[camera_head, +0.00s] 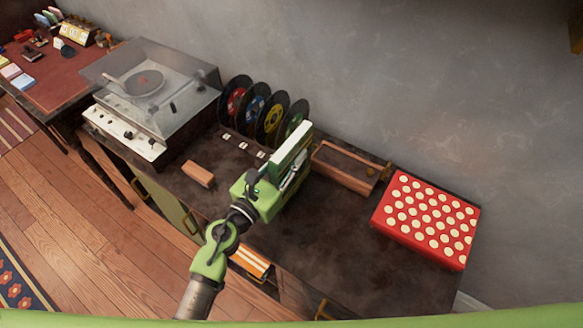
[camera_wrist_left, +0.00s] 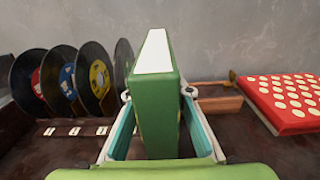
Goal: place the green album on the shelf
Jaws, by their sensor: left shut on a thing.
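The green album (camera_wrist_left: 157,110) stands upright between the fingers of my left gripper (camera_wrist_left: 158,95) in the left wrist view, its white page edge on top. In the head view the green album (camera_head: 291,150) shows above the dark cabinet top. My left gripper (camera_head: 282,180) is shut on it. The gripper and arm hide part of it. A low wooden holder (camera_head: 345,168) stands just right of the album, against the wall; whether this is the shelf I cannot tell. My right gripper is not in view.
Several upright records (camera_head: 256,106) stand left of the album. A turntable (camera_head: 150,95) is farther left. A red box with cream dots (camera_head: 428,219) lies at the right. A small wooden block (camera_head: 198,174) lies near the front edge. The cabinet top (camera_head: 340,235) is clear at front right.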

